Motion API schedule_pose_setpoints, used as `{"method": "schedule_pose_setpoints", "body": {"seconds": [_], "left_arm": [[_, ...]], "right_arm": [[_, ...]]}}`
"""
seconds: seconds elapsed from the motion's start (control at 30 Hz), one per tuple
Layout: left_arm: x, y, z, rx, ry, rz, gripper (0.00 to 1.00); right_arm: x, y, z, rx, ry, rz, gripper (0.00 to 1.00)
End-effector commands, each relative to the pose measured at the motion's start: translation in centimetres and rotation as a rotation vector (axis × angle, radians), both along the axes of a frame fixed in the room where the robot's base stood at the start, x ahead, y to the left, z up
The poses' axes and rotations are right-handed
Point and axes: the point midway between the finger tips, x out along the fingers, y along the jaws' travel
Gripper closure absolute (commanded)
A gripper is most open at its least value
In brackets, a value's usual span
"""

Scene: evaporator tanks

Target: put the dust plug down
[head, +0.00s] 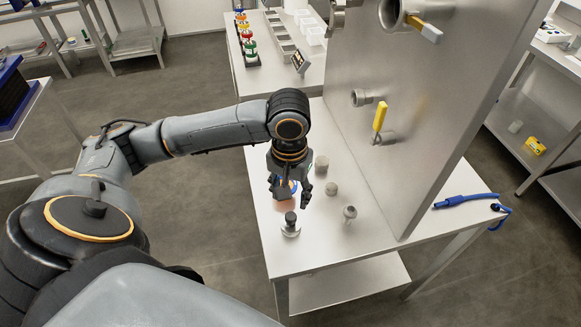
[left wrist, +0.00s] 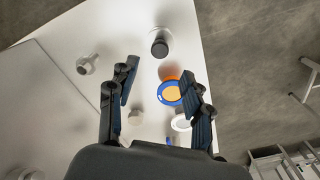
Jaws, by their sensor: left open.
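My left gripper (head: 288,197) points down over the near part of the steel table (head: 300,255), open. It also shows in the left wrist view (left wrist: 159,72), its two fingers spread apart. A round blue-rimmed piece with a tan face (left wrist: 170,94), likely the dust plug, lies beside the right-hand finger in that view, partly covered by it. An orange disc or mat (left wrist: 169,72) shows just beyond it. In the head view the blue piece (head: 286,187) is partly hidden behind the fingers. I cannot tell whether it touches a finger. My right gripper is not in view.
A black-topped metal fitting (head: 290,226) stands just in front of the gripper. Small grey fittings (head: 332,189) and (head: 349,213) stand to the right. An upright steel panel (head: 420,110) with a yellow valve handle (head: 380,116) bounds the right side. A blue cable (head: 465,201) lies beyond it.

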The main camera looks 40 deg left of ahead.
Motion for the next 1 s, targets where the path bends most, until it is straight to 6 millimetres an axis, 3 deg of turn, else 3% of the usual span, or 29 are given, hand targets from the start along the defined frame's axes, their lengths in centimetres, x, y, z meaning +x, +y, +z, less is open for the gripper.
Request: {"method": "schedule_pose_setpoints", "body": {"seconds": [0.1,0.3,1.0], "left_arm": [[0.0,0.0,2.1,-0.001,-0.003,-0.001,0.5],[0.0,0.0,3.7,0.0,0.0,0.0,0.5],[-0.1,0.0,3.8,0.0,0.001,0.0,0.5]], "right_arm": [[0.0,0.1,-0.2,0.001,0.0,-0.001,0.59],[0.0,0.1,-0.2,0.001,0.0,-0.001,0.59],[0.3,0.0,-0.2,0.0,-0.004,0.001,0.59]]}}
